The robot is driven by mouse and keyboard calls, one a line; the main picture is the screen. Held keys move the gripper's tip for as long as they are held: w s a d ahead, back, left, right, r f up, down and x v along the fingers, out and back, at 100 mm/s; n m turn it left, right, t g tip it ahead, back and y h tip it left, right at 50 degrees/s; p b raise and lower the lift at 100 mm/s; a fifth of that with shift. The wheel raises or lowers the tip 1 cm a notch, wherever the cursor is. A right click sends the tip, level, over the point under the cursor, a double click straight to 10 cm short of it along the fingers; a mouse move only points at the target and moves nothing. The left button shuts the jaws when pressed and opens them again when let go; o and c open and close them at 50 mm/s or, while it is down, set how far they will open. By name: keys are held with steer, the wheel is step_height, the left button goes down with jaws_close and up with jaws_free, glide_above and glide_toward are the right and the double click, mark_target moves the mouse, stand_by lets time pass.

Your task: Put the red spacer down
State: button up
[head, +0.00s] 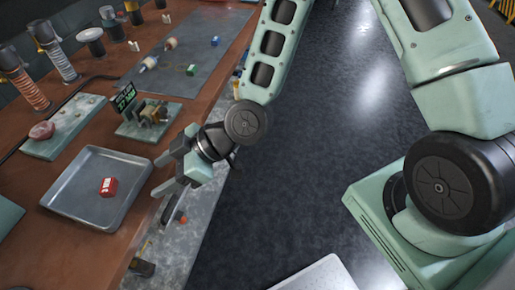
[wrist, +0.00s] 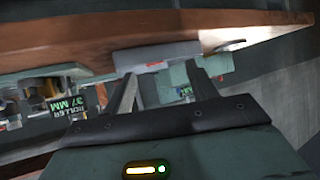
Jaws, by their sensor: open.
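The red spacer (head: 108,186), a small red block with white marking, lies in the shallow grey metal tray (head: 75,211) on the bench. My gripper (head: 157,176) is open and empty, just right of the tray at the bench edge, with its fingers pointing left towards it. It is apart from the spacer. In the wrist view the two fingers of my gripper (wrist: 160,76) stand apart, and a small red patch (wrist: 155,65), probably the spacer, shows beyond them against the pale tray (wrist: 155,52).
A roller stand with a green-lettered sign (head: 124,98) stands behind the tray. A pale plate with a pink round piece (head: 41,131) is at back left. A grey mat (head: 190,55) holds small parts. Lower shelf items (head: 142,267) sit under the bench edge.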

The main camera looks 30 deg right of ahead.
steer(key=s+d+r+m+g+h, duration=0.1)
steer(key=s+d+r+m+h, duration=0.2)
steer(key=s+d+r+h, duration=0.2)
steer(key=s+d+r+m+g+h, duration=0.1)
steer(key=s+d+r+m+h, duration=0.3)
steer(key=d, duration=0.7)
steer(key=s+r+h, duration=0.1)
steer(key=s+r, duration=0.1)
steer(key=s, duration=0.1)
steer(key=shift+s+r+g+h, duration=0.2)
steer(key=shift+s+g+h, duration=0.1)
steer(key=shift+g, duration=0.1)
stand_by(0.9)
